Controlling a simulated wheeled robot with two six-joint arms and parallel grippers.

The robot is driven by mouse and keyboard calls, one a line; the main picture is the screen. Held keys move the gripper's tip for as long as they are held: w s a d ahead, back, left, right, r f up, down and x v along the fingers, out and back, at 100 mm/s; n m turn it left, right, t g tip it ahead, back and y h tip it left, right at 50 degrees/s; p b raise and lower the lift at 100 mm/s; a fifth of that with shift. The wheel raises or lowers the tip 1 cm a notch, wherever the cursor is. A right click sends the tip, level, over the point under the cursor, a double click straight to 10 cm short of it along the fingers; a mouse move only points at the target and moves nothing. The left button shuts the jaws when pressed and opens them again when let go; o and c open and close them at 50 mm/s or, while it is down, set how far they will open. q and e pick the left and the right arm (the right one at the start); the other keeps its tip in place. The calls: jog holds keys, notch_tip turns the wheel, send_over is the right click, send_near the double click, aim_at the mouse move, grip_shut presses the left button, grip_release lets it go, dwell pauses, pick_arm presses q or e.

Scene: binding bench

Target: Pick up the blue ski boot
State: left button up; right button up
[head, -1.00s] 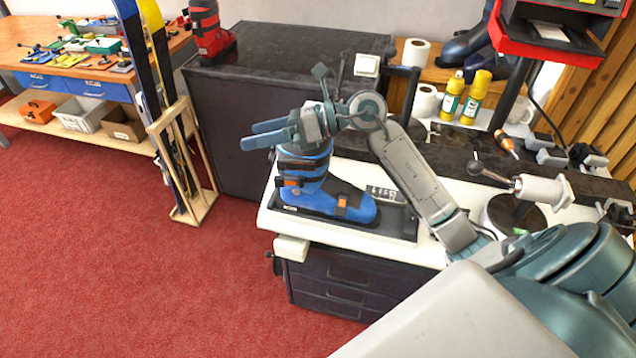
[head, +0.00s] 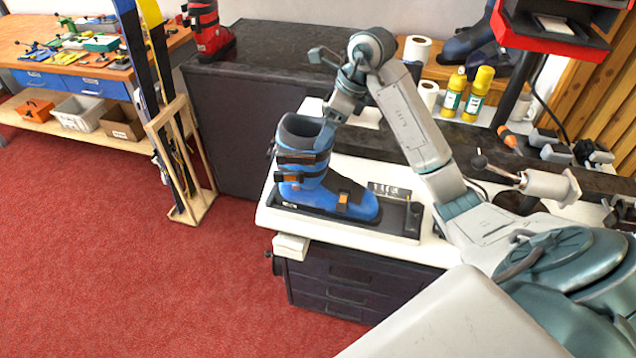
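The blue ski boot (head: 335,198) stands upright on a dark base plate (head: 402,222) on the white bench top, toe to the right. Its dark cuff opening faces up. My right gripper (head: 328,128) points down at the right rear edge of the boot's cuff. Its fingertips overlap the boot in the picture and are partly hidden, so I cannot tell whether they touch it or how far apart they are. My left gripper is not in view.
A dark cabinet (head: 240,120) stands behind the bench with a red boot (head: 208,32) on it. Yellow bottles (head: 478,92) and paper rolls (head: 417,48) stand at the back. A clamp tool (head: 545,187) is on the right. Skis stand in a wooden rack (head: 200,205).

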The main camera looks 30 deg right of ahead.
jog(key=p+x, duration=0.1)
jog(key=x, duration=0.1)
jog(key=p+x, duration=0.1)
jog(key=x, duration=0.1)
jog(key=shift+w+a, duration=0.1)
jog(key=shift+a, duration=0.25)
jog(key=shift+w+f, duration=0.15)
jog(key=shift+f, duration=0.3)
jog(key=shift+r, duration=0.1)
jog(key=c, duration=1.1)
jog(key=shift+o, duration=0.2)
